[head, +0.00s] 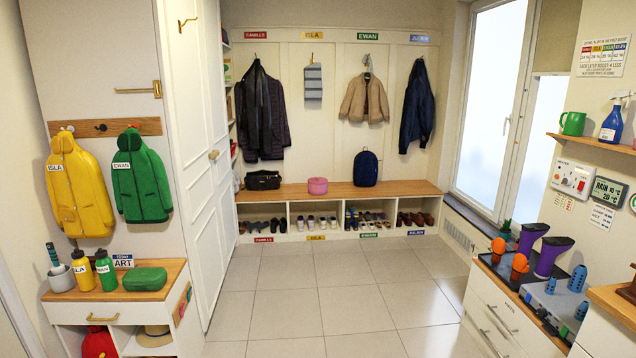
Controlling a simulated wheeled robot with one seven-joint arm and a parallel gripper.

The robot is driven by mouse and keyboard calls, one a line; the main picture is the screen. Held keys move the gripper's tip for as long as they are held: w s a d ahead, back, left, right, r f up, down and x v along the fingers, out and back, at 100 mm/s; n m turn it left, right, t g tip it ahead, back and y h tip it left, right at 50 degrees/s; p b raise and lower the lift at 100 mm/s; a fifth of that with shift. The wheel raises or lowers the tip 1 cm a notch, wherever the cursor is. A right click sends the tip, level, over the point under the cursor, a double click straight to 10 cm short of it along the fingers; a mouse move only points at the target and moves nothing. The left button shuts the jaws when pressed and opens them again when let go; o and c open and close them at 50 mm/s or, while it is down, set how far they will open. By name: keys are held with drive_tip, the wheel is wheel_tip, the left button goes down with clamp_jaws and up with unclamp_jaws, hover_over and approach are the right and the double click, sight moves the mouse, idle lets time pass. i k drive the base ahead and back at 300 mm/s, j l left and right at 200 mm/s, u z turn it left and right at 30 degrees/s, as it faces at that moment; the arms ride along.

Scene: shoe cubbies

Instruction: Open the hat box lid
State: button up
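A small round pink box (317,186), which looks like the hat box, sits on the wooden top of the long bench (290,190) at the back wall. It is far off and small in the head view. Its top looks closed, but the lid's edge is too small to make out clearly. My gripper is not in view.
A black bag (263,180) and a dark blue backpack (366,169) stand on the bench either side of the box. Shoes fill the cubbies below. The tiled floor (320,290) is clear, between a left cabinet (75,313) and right drawers (497,312).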

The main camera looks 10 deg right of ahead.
sight(317, 180)
drive_tip(key=i+z, duration=0.15)
drive_tip(key=i, duration=4.6)
drive_tip(key=i+l, duration=0.1)
drive_tip(key=i, duration=0.35)
drive_tip(key=i+l+u, duration=0.1)
drive_tip(key=i, duration=0.4)
drive_tip(key=i+l, duration=0.15)
drive_tip(key=i, duration=0.3)
drive_tip(key=i+l+u, duration=0.1)
drive_tip(key=i, duration=0.4)
drive_tip(key=i+l+u, duration=0.25)
drive_tip(key=i+u, duration=0.15)
drive_tip(key=i, duration=0.2)
drive_tip(key=i+l+u, duration=0.4)
drive_tip(key=i+l, duration=0.05)
drive_tip(key=i, duration=0.1)
